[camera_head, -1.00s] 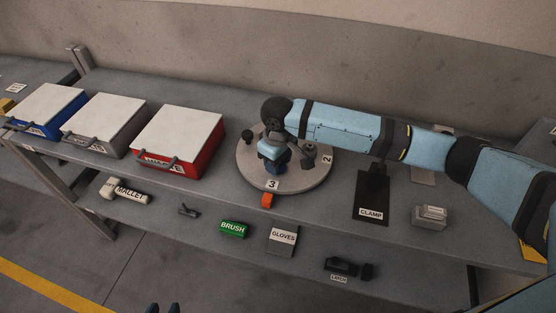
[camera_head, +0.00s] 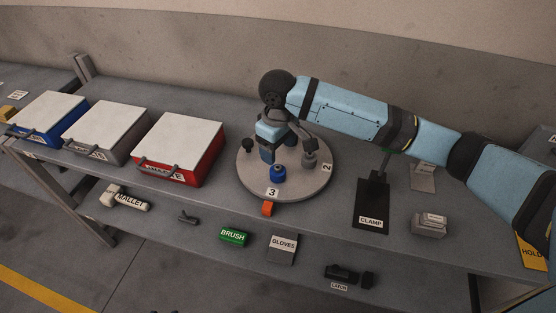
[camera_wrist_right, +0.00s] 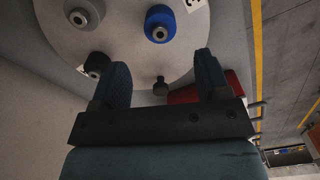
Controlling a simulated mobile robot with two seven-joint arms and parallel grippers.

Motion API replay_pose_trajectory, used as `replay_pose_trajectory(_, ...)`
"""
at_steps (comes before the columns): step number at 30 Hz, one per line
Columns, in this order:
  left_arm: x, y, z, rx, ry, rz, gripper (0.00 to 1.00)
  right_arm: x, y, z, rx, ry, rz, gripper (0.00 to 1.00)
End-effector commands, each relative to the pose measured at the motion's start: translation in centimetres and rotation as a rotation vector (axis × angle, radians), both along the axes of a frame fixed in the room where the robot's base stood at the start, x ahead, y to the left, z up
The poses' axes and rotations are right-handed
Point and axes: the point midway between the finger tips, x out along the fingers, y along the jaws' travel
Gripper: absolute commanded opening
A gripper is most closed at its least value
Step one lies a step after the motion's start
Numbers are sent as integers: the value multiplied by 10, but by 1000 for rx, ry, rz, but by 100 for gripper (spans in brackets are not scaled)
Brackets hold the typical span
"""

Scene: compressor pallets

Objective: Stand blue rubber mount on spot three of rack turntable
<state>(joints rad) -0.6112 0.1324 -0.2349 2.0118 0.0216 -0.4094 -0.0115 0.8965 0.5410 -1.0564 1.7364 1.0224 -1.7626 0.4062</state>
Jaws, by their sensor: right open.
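The blue rubber mount (camera_head: 278,173) stands upright on the round grey rack turntable (camera_head: 312,189), just behind the label 3 (camera_head: 272,192). It also shows in the right wrist view (camera_wrist_right: 160,24), beyond the fingertips and apart from them. My right gripper (camera_head: 267,154) is over the turntable, a little behind and above the blue mount. In the right wrist view its two fingers (camera_wrist_right: 161,72) are spread with nothing held between them. My left gripper is not in view.
The turntable also bears a grey mount (camera_head: 310,159) near label 2 and a dark knobbed piece (camera_head: 247,145) at the left. A red box (camera_head: 180,148) stands left of it. A clamp stand (camera_head: 371,200) is to the right. An orange marker (camera_head: 267,209) sits at the turntable's front.

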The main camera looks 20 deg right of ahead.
Motion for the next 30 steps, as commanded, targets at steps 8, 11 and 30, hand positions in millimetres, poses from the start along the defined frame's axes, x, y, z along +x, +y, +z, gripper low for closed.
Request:
replay_pose_trajectory(8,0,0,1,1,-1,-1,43,0,0,33,0,0,0,69)
replay_pose_trajectory(11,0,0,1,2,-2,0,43,0,0,36,-1,1,0,69)
replay_pose_trajectory(30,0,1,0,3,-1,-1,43,-25,20,12,59,-11,41,69)
